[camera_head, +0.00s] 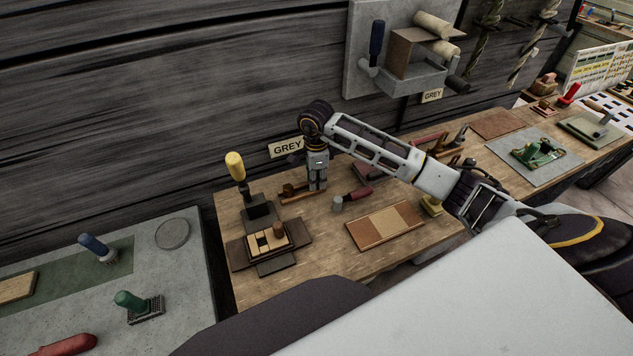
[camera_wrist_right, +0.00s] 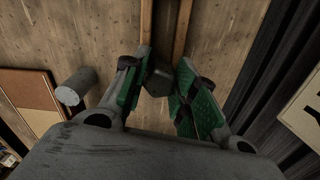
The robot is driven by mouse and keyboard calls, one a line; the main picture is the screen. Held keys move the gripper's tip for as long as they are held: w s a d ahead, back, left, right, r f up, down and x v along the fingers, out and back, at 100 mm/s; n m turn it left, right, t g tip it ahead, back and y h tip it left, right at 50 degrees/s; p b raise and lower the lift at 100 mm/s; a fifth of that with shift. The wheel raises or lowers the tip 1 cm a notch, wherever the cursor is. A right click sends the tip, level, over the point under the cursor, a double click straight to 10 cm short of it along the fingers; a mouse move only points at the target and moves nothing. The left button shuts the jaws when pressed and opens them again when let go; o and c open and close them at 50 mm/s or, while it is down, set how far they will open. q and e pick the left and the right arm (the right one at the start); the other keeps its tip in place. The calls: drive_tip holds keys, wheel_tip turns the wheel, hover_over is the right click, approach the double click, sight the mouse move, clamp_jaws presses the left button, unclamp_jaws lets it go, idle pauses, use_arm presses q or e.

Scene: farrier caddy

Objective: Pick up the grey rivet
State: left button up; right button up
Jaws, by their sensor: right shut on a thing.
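My right gripper (camera_head: 317,187) points down over the wooden bench, beside the "GREY" sign. In the right wrist view its green-padded fingers (camera_wrist_right: 158,88) are closed around a small dark grey piece (camera_wrist_right: 158,72), which looks like the grey rivet. The piece sits at a narrow wooden rack (camera_head: 292,197) with two strips (camera_wrist_right: 181,30); I cannot tell whether it still touches the rack. The fingers hide most of it in the head view. My left gripper is not in view.
A short grey cylinder (camera_head: 337,204) stands close to the right gripper. A yellow-handled tool (camera_head: 236,168) and a dark block with tan pieces (camera_head: 290,254) stand left. The wall is close behind.

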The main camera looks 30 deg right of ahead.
drive_tip(key=shift+r, duration=1.05)
wheel_tip(320, 180, up, 6)
drive_tip(key=shift+r+b, duration=0.15)
drive_tip(key=shift+b, duration=0.35)
drive_tip(key=shift+r, duration=0.6)
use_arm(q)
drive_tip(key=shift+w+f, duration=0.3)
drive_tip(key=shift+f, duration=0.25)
use_arm(e)
drive_tip(key=shift+r, duration=0.25)
